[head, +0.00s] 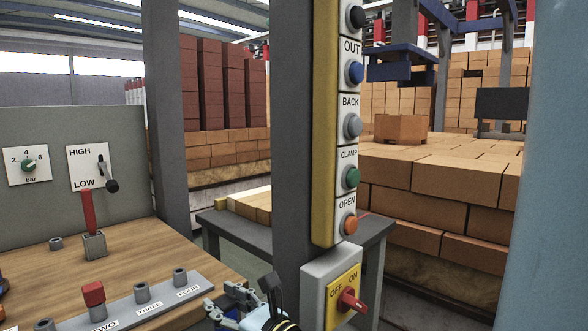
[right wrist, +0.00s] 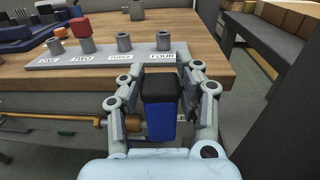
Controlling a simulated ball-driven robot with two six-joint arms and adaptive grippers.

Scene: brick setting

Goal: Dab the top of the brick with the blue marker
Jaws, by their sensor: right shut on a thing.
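My right gripper (right wrist: 160,95) is shut on a blue marker (right wrist: 160,122) with a black end, seen in the right wrist view. It holds the marker at the front edge of the wooden bench, in front of the label FOUR. In the head view my right gripper (head: 245,300) is at the bottom centre, to the right of the labelled rack (head: 150,304); the marker is mostly hidden there. Several bricks lie on the grey table (head: 225,222) behind, and more are stacked behind the post. I cannot tell which brick is the task's. My left gripper is not in view.
The rack's THREE (head: 143,291) and FOUR (head: 180,277) holders look empty; a red-topped piece (head: 93,293) stands at TWO. A grey post with a yellow button panel (head: 325,120) and a switch box (head: 330,285) rises close by the gripper. A lever panel (head: 87,168) stands left.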

